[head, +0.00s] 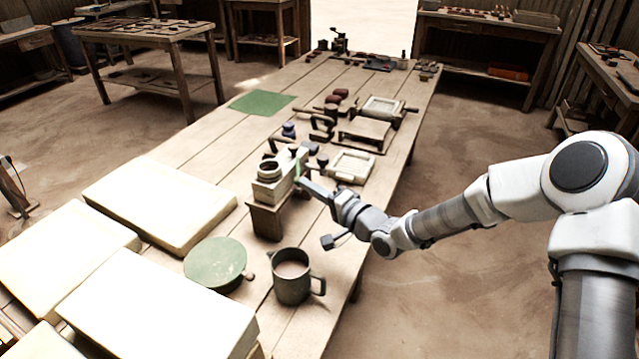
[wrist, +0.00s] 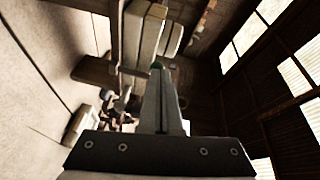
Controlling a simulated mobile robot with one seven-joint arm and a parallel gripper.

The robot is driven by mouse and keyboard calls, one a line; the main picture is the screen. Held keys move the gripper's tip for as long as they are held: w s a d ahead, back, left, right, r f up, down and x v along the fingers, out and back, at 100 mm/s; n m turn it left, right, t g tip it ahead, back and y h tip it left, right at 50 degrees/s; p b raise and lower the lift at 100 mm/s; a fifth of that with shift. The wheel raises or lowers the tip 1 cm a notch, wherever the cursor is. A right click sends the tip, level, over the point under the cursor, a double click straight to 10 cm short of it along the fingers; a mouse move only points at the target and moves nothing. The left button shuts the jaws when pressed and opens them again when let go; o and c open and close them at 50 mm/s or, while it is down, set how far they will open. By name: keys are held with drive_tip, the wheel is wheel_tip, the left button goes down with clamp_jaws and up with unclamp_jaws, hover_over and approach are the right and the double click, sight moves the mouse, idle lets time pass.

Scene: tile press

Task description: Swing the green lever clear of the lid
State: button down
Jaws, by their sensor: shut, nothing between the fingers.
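The green lever (head: 297,170) is a thin upright green strip at the right side of a pale block-shaped press (head: 268,190). The press stands on a small wooden stand (head: 266,222) and has a round ring-shaped piece on top. I cannot tell which part is the lid. My gripper (head: 301,182) is at the right side of the press, close to the lever; I cannot tell whether they touch. In the wrist view my gripper (wrist: 159,72) has its fingers together with nothing held. A small greenish patch shows at the fingertips, possibly the lever.
A dark mug (head: 292,284) and a round green disc (head: 214,262) stand nearer on the table. Large pale slabs (head: 160,203) lie at left. Pale framed tiles (head: 352,166) and dark tools lie beyond the press. A green mat (head: 262,103) lies farther back. Bare planks show between.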

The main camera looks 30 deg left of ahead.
drive_tip(key=shift+s+a+b, duration=0.2)
drive_tip(key=shift+s+a, duration=0.25)
drive_tip(key=shift+a, duration=0.25)
drive_tip(key=shift+s+a+b, duration=0.25)
drive_tip(key=shift+s+a, duration=0.15)
drive_tip(key=shift+a, duration=0.3)
drive_tip(key=shift+s+a+b, duration=0.2)
drive_tip(key=shift+s+a, duration=0.25)
drive_tip(key=shift+a, duration=0.25)
